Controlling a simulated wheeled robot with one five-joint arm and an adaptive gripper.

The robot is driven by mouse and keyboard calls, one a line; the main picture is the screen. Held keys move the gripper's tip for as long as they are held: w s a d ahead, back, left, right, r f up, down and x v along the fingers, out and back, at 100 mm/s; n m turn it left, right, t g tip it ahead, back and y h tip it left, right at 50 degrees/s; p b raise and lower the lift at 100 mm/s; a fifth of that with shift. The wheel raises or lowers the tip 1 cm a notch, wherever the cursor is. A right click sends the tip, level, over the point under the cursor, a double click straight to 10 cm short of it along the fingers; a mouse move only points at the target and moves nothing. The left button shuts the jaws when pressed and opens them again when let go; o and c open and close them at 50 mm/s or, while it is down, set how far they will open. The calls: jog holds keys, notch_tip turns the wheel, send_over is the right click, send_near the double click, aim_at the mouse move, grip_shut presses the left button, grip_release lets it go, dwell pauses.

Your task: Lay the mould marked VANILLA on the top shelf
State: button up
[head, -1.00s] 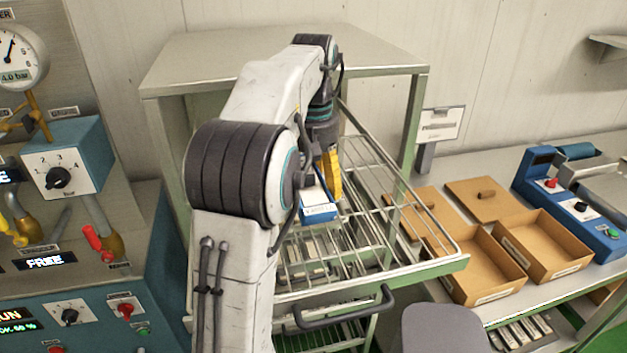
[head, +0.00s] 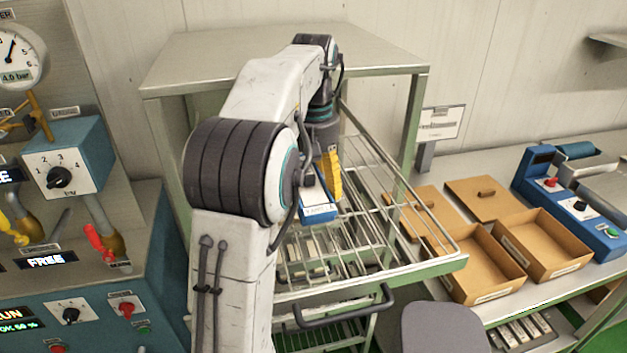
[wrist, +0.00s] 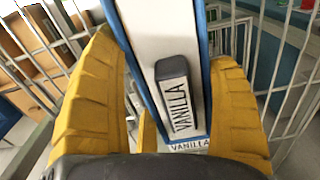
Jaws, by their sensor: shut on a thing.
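My gripper (head: 330,178) is shut on the mould marked VANILLA (head: 317,211), a long white block with blue sides. In the wrist view the yellow fingers of my gripper (wrist: 168,85) stand on either side of the mould (wrist: 152,30). Its dark raised handle and its end label both read VANILLA. In the head view the mould is over the pulled-out top wire shelf (head: 375,281). I cannot tell whether it touches the wires. My arm hides part of the mould and the shelf's left side.
Pale bars lie below the wire shelf. A steel top (head: 280,45) with posts stands behind and above it. To the right, a bench holds open brown boxes (head: 545,245) and a blue machine (head: 570,205). A teal control panel (head: 70,158) is at the left.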

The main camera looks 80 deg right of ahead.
jog(key=shift+f, duration=0.5)
dwell(1.3)
jog(key=o, duration=1.1)
jog(key=shift+o, duration=0.2)
jog(key=shift+f, duration=0.1)
